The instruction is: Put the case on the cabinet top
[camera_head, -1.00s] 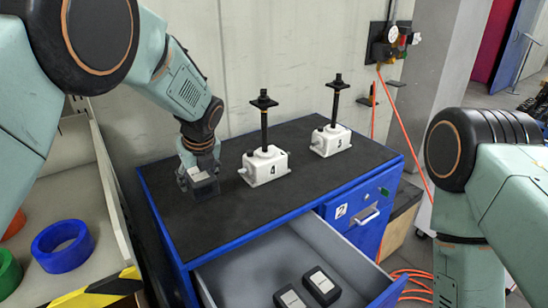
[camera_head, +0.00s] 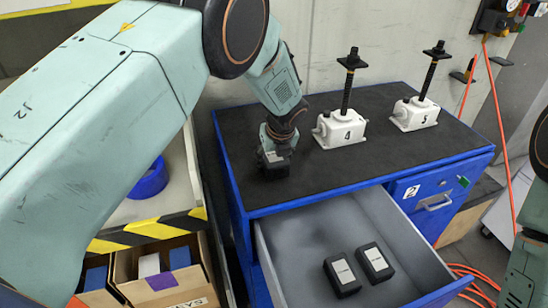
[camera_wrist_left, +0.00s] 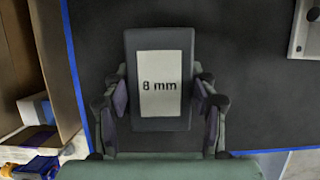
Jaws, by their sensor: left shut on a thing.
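My left gripper (camera_head: 274,157) is over the left part of the dark cabinet top (camera_head: 300,182), left of the jack marked 4. It is shut on a dark case (camera_wrist_left: 159,85) with a white label reading "8 mm", gripped at its two sides in the left wrist view. The case lies flat below the fingers, over the dark surface. I cannot tell whether it touches the top. My right gripper is not in view; only part of my right arm shows at the right edge.
Screw jacks marked 4 (camera_head: 340,128) and 5 (camera_head: 414,113) stand on the top. The grey drawer (camera_head: 290,250) is open, with two dark cases (camera_head: 342,275) (camera_head: 375,262) inside. Left are a blue ring (camera_head: 150,180) and a cardboard box (camera_head: 165,275). Orange cables hang right.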

